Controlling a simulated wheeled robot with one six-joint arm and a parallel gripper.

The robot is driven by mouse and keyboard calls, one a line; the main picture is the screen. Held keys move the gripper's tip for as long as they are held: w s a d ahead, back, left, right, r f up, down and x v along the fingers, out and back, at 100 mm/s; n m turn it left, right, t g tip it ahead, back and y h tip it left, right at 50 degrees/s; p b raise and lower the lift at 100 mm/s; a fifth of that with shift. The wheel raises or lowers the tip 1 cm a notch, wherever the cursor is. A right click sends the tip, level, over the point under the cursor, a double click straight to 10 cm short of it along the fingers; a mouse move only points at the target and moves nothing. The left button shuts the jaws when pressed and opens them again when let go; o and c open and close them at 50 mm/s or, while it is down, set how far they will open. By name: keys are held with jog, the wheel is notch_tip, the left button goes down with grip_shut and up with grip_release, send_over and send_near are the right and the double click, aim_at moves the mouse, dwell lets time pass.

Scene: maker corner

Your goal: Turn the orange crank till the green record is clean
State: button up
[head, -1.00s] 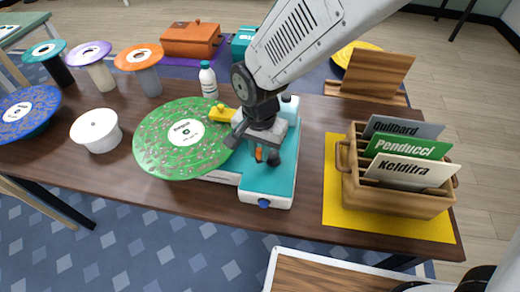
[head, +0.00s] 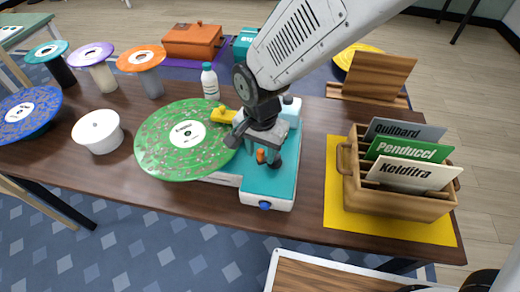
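The green record (head: 165,145) lies flat on the left side of the teal and white cleaning machine (head: 268,185). Its surface carries many brownish specks around a white label. A yellow arm (head: 222,115) reaches over its right edge. The orange crank (head: 261,156) shows as a small orange piece beneath my gripper (head: 266,148), on top of the machine. My gripper points down over the crank. Its fingers are dark and partly hidden by the wrist, so I cannot tell whether they are closed on the crank.
A wooden crate (head: 397,200) with several labelled dividers stands on a yellow mat (head: 337,210) at right. A white bottle (head: 209,82) stands behind the record. A white pot (head: 98,132) and several discs on stands are at left.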

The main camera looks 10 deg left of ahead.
aim_at(261, 150)
notch_tip(261, 150, up, 8)
jog(key=shift+f, duration=0.25)
dwell(0.4)
